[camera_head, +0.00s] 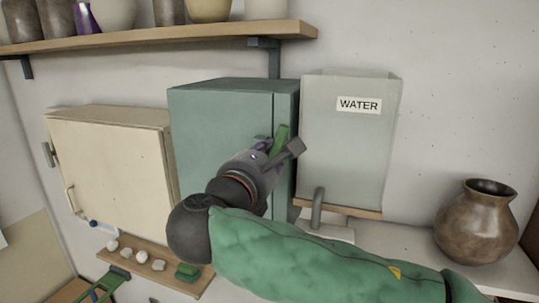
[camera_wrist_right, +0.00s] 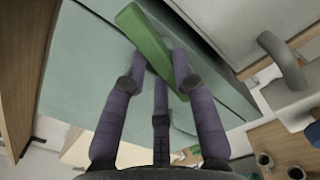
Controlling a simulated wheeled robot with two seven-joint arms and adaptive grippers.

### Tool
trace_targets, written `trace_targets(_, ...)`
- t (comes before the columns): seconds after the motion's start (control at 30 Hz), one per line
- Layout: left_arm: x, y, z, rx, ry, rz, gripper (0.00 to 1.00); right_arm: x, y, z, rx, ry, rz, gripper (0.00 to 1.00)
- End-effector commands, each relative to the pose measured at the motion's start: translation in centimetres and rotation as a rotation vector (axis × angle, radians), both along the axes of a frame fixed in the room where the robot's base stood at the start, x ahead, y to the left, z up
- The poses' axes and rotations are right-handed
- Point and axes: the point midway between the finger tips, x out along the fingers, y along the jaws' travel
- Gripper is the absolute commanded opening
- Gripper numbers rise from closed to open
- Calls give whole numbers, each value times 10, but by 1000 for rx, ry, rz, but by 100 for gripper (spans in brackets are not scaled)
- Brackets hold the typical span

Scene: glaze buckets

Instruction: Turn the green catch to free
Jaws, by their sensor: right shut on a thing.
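The green catch (camera_head: 282,138) is a flat bar on the front of the teal cabinet (camera_head: 215,125), near the right edge of its door. It stands near upright in the head view, its top leaning right. My right gripper (camera_head: 277,154) is at the catch and hides its lower part. In the right wrist view, the fingers of this gripper (camera_wrist_right: 160,75) are closed around the lower part of the catch (camera_wrist_right: 148,38), whose upper end sticks out beyond them. My left gripper is not in view.
A grey water tank (camera_head: 345,150) with a tap (camera_head: 318,208) stands close on the right. A brown vase (camera_head: 476,228) is farther right. A cream cabinet (camera_head: 110,165) is on the left. A shelf (camera_head: 150,42) with pots runs above. A wooden ledge (camera_head: 187,284) holds small pale lumps.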

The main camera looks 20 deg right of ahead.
Motion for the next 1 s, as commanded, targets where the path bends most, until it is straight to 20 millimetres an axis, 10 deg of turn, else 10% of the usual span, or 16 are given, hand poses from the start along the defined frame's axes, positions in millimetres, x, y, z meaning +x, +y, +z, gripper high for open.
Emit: trace_targets(1.0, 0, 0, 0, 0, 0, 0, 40, 0, 0, -1, -272, 182, 0, 0)
